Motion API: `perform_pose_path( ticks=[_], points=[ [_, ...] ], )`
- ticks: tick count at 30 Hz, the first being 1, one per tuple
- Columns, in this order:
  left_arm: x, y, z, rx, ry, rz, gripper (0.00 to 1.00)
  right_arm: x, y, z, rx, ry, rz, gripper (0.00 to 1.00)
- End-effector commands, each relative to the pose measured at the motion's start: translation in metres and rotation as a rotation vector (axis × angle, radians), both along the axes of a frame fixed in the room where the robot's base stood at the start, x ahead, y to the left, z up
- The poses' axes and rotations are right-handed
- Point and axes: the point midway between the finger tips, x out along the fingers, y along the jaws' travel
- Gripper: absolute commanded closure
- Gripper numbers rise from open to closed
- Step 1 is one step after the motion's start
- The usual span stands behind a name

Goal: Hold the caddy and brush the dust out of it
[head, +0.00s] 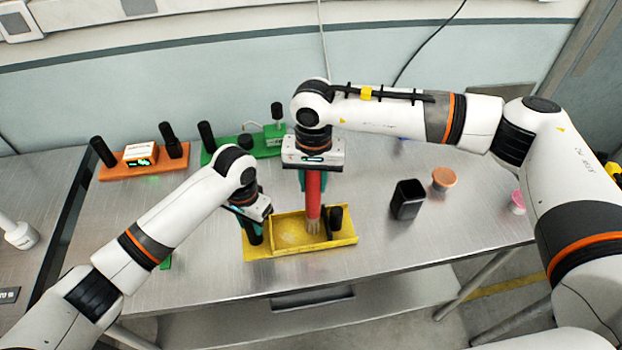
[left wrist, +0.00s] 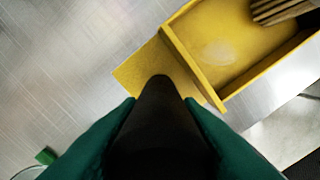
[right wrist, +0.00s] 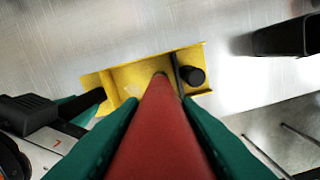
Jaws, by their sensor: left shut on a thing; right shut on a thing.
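The yellow caddy (head: 290,243) lies on the metal table near its front edge, with a black post at each end. A pale dust patch (left wrist: 218,52) shows on its floor in the left wrist view. My left gripper (head: 252,222) is shut on the caddy's left black post (left wrist: 158,110). My right gripper (head: 313,175) is shut on the red handle of a brush (head: 313,195), held upright. The brush's tan bristles (head: 313,226) are in the caddy's right part, beside the right post (right wrist: 194,76). Whether they touch the floor I cannot tell.
A black cup (head: 407,199), an orange-topped tub (head: 443,179) and a pink item (head: 518,202) stand to the right. An orange module (head: 125,172) and a green module (head: 265,150) stand at the back. Bare table lies between the caddy and the black cup.

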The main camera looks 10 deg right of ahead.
Motion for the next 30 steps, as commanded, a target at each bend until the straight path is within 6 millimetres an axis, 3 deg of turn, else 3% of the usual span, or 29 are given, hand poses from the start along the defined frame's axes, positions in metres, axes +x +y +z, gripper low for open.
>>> perform_pose_path(
  ticks=[5,21,30],
  points=[
    [0.001,0.0,0.001,-0.001,-0.002,0.0,1.0,0.001,0.0,0.008,0.0,-0.002,0.0,1.0],
    [0.001,0.0,0.001,-0.001,-0.002,0.0,1.0,0.001,0.0,0.062,-0.001,-0.002,-0.001,1.0],
    [0.0,0.0,0.001,-0.001,-0.002,0.0,1.0,0.0,0.0,0.071,0.0,0.0,-0.001,1.0]
  ],
)
